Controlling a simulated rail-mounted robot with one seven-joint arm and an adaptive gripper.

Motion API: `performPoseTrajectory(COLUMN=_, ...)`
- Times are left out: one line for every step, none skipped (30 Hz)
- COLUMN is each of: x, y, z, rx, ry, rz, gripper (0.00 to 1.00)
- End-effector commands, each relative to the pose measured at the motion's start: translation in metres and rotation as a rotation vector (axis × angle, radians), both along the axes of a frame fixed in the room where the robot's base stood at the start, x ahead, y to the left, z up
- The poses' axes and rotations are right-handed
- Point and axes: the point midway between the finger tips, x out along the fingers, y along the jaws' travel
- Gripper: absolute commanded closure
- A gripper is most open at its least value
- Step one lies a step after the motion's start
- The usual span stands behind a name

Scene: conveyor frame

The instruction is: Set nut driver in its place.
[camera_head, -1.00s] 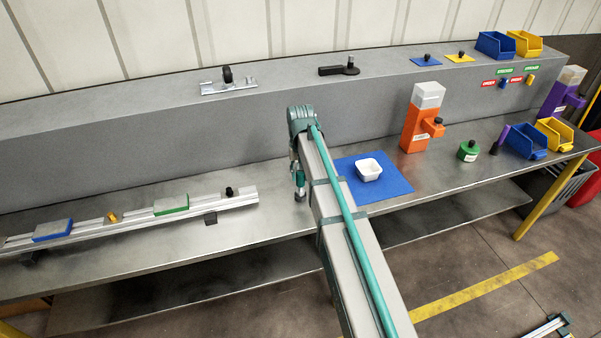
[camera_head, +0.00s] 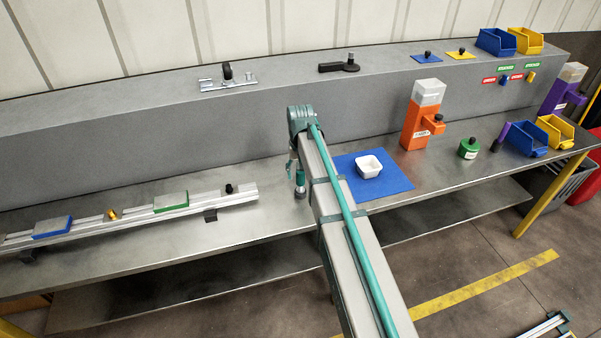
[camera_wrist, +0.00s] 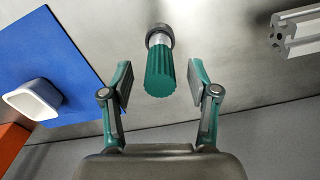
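The nut driver has a green ribbed handle and stands upright on the lower bench. Its handle shows below my wrist in the head view (camera_head: 300,178) and beyond my fingertips in the wrist view (camera_wrist: 160,72). Its lower end meets a dark round holder (camera_wrist: 158,33) on the metal surface; the tip is hidden. My gripper (camera_wrist: 159,82) is open, with a clear gap on each side of the handle. In the head view my gripper (camera_head: 292,168) is partly hidden by my arm.
A blue mat (camera_head: 394,184) with a white bowl (camera_head: 369,166) lies to the right, by an orange dispenser (camera_head: 416,127). An aluminium rail (camera_head: 130,217) lies to the left. The raised grey ledge (camera_head: 150,130) runs behind.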

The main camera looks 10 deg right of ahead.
Motion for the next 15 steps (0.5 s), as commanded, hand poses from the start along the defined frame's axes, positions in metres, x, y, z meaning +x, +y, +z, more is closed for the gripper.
performPoseTrajectory(x=0.0, y=0.0, z=0.0, rx=0.0, ry=0.0, rz=0.0, gripper=0.4)
performPoseTrajectory(x=0.0, y=0.0, z=0.0, rx=0.0, ry=0.0, rz=0.0, gripper=0.4)
performPoseTrajectory(x=0.0, y=0.0, z=0.0, rx=0.0, ry=0.0, rz=0.0, gripper=0.4)
performPoseTrajectory(x=0.0, y=0.0, z=0.0, rx=0.0, ry=0.0, rz=0.0, gripper=0.4)
performPoseTrajectory(x=0.0, y=0.0, z=0.0, rx=0.0, ry=0.0, rz=0.0, gripper=0.4)
performPoseTrajectory(x=0.0, y=0.0, z=0.0, rx=0.0, ry=0.0, rz=0.0, gripper=0.4)
performPoseTrajectory(x=0.0, y=0.0, z=0.001, rx=0.0, ry=0.0, rz=0.0, gripper=0.4)
performPoseTrajectory(x=0.0, y=0.0, z=0.002, rx=0.0, ry=0.0, rz=0.0, gripper=0.4)
performPoseTrajectory(x=0.0, y=0.0, z=0.004, rx=0.0, ry=0.0, rz=0.0, gripper=0.4)
performPoseTrajectory(x=0.0, y=0.0, z=0.007, rx=0.0, ry=0.0, rz=0.0, gripper=0.4)
performPoseTrajectory(x=0.0, y=0.0, z=0.009, rx=0.0, ry=0.0, rz=0.0, gripper=0.4)
performPoseTrajectory(x=0.001, y=0.0, z=0.014, rx=0.0, ry=-0.001, rz=0.0, gripper=0.4)
performPoseTrajectory(x=0.001, y=0.0, z=0.018, rx=0.0, ry=-0.002, rz=0.0, gripper=0.4)
performPoseTrajectory(x=0.001, y=0.0, z=0.023, rx=-0.001, ry=-0.003, rz=0.0, gripper=0.4)
performPoseTrajectory(x=0.001, y=0.0, z=0.03, rx=0.0, ry=-0.002, rz=0.0, gripper=0.4)
